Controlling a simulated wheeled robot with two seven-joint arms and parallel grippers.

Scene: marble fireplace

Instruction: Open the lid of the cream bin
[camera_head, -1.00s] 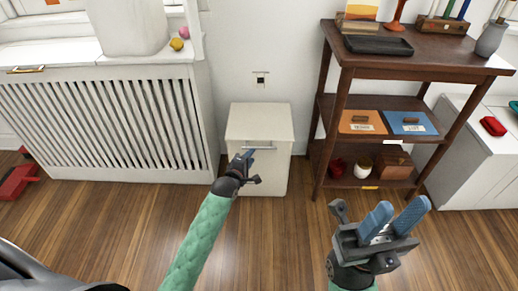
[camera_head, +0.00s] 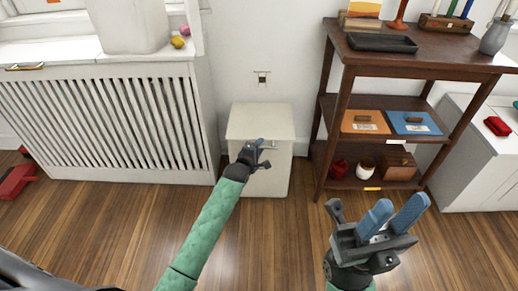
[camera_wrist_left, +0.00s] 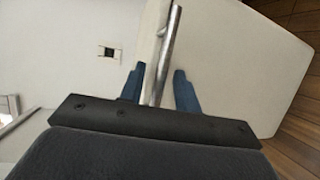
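The cream bin (camera_head: 268,183) stands on the floor against the wall, its lid (camera_head: 262,118) down. A metal bar handle (camera_head: 270,147) runs along the upper front, partly hidden by my left gripper. My left gripper (camera_head: 258,151) is at this handle. In the left wrist view, the handle (camera_wrist_left: 167,50) passes between the two blue fingers of the left gripper (camera_wrist_left: 160,88), with visible gaps beside it. The fingers are apart. The cream bin (camera_wrist_left: 235,65) fills much of that view's right side. My right gripper (camera_head: 395,214) is open and empty over the floor at lower right.
A slatted white radiator cover (camera_head: 100,125) stands left of the bin. A dark wooden shelf (camera_head: 420,62) with trays and small objects stands close on the right. A white cabinet (camera_head: 480,160) is at far right. The wooden floor (camera_head: 270,240) in front is clear.

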